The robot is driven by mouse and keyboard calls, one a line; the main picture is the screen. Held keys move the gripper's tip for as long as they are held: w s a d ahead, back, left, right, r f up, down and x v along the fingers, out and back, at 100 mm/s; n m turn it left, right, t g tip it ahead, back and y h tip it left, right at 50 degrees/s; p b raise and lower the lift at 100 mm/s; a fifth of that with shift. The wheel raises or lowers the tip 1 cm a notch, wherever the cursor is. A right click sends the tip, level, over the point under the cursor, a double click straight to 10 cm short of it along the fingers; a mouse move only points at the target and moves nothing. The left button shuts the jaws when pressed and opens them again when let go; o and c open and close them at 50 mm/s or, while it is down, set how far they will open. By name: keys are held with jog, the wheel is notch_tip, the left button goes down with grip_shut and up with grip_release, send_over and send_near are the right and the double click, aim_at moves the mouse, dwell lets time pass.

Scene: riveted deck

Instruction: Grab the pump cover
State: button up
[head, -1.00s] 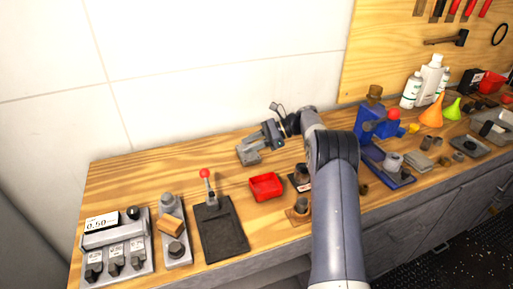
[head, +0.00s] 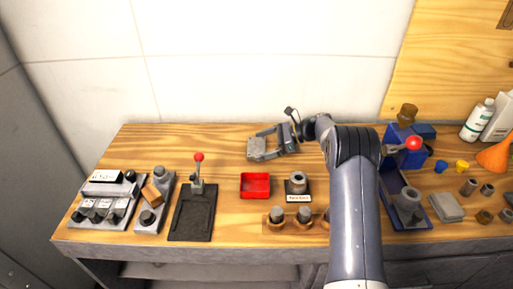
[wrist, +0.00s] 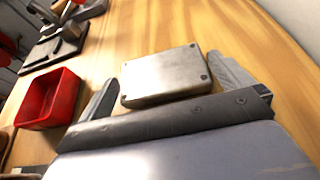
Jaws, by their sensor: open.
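The pump cover looks to be the flat grey metal plate (wrist: 165,75) with rounded edges and small corner holes, lying on the wooden bench in the wrist view. In the head view the plate (head: 257,147) is small, near the back of the bench. My gripper (wrist: 168,80) is open, with one finger on either side of the plate. A gap shows at the right finger; whether the left finger touches the plate is hard to tell. In the head view my gripper (head: 257,146) reaches over the plate from the right, low over the bench.
A red tray (head: 255,185) stands in front of the plate. Left of it are a dark plate with a red-knobbed lever (head: 192,215) and a grey gauge block (head: 104,200). A labelled round part (head: 298,183) and a blue press (head: 402,145) are to the right.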

jog(key=shift+x, duration=0.85)
jog(key=shift+r, duration=0.1)
jog(key=c, duration=0.8)
jog(key=shift+c, duration=0.3)
